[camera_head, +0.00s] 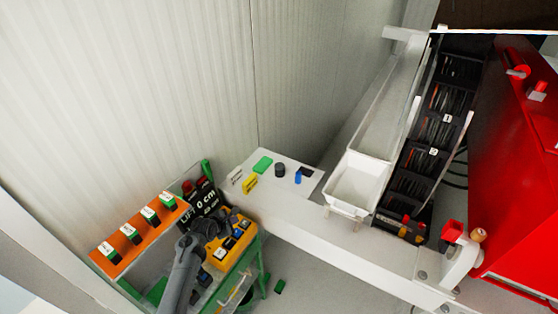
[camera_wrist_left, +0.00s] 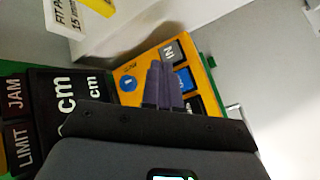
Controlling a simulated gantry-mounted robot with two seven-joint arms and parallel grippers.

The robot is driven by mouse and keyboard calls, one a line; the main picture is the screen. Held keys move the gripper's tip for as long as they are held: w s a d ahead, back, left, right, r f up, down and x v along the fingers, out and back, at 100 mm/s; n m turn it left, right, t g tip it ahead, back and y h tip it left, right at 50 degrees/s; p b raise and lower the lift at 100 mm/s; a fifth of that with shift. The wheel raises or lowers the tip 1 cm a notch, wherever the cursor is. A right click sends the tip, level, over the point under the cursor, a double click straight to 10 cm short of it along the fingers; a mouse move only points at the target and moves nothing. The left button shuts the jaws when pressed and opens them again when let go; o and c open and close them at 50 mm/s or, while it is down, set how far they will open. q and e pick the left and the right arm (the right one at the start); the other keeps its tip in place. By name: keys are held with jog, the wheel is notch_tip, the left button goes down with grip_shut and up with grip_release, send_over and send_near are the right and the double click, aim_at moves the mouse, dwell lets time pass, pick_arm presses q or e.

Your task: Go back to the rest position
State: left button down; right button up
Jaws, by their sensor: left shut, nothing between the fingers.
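My left arm comes up from the bottom left in the head view. My left gripper (camera_head: 214,226) is over the yellow control box (camera_head: 243,238), beside the black "LIFT 0 cm" display (camera_head: 207,197). In the left wrist view the gripper's dark fingers (camera_wrist_left: 158,68) are together with nothing between them. They overlap the yellow box (camera_wrist_left: 128,84) and its buttons in that picture. I cannot tell whether they touch it. My right gripper does not show.
An orange strip (camera_head: 128,264) with several green-and-white labelled blocks lies left. A white panel (camera_head: 290,163) with small coloured parts is behind. A white bin (camera_head: 357,188), black racks (camera_head: 433,160) and a red machine (camera_head: 510,180) stand right. The white ledge (camera_head: 345,246) looks clear.

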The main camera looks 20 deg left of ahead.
pick_arm(q)
jog(key=s+d+r+m+g+y+p, duration=0.1)
jog(key=s+d+m, duration=0.1)
jog(key=s+m, duration=0.45)
jog(key=s+d+r+m+g+y, duration=0.1)
jog(key=s+d+m+g, duration=0.1)
jog(key=s+m, duration=0.5)
jog(key=s+d+r+m+g, duration=0.1)
jog(key=s+d+r+m, duration=0.3)
jog(key=s, duration=0.4)
jog(key=s+d+r+m+h+p, duration=0.1)
jog(key=s+d+r+m, duration=0.2)
jog(key=s+d+m, duration=0.3)
jog(key=s+d+r+m+g+h, duration=0.1)
jog(key=s+d+r+m, duration=0.3)
jog(key=s, duration=0.6)
jog(key=shift+d+r+m+g+p, duration=0.3)
jog(key=shift+d+m+p, duration=0.1)
jog(key=shift+d+m, duration=0.2)
jog(key=c, duration=1.8)
grip_release()
jog(key=shift+c, duration=0.2)
